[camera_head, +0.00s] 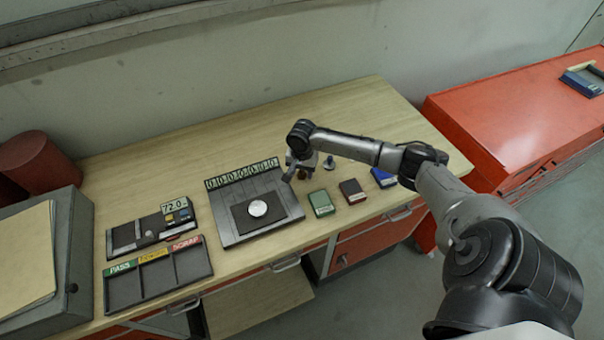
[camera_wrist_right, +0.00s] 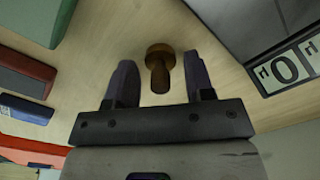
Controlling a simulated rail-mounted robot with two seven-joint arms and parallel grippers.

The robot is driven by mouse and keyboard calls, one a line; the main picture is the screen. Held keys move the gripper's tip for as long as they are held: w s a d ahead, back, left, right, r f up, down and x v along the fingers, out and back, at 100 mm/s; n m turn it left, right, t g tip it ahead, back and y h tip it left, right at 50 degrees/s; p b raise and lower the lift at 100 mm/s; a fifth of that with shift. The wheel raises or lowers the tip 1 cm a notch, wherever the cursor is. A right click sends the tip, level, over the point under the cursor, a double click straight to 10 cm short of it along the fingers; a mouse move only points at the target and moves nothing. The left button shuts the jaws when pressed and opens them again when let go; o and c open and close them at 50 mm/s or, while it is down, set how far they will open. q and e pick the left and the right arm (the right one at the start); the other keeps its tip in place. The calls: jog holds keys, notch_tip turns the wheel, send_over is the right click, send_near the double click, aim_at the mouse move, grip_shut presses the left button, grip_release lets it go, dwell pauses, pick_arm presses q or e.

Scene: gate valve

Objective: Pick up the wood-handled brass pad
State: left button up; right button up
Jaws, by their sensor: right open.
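The wood-handled brass pad (camera_wrist_right: 160,66) stands on the wooden bench, with a round brown top and a narrower stem in the right wrist view. My right gripper (camera_wrist_right: 160,80) is open, with its two dark fingers on either side of the pad in that view and a visible gap on each side. I cannot tell how far the fingertips are above the bench. In the head view my right gripper (camera_head: 299,171) is over the bench, right of the dark scale-like plate, and mostly covers the brown pad (camera_head: 304,174). My left gripper is not in view.
The dark plate unit (camera_head: 228,226) with a digit strip lies left of the gripper. Green (camera_head: 321,203), dark red (camera_head: 353,191) and blue (camera_head: 383,178) blocks lie in front and right. A sorting tray (camera_head: 190,268) is at left.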

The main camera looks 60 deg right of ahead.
jog(key=shift+c, duration=1.4)
grip_shut()
jog(key=shift+r, duration=0.15)
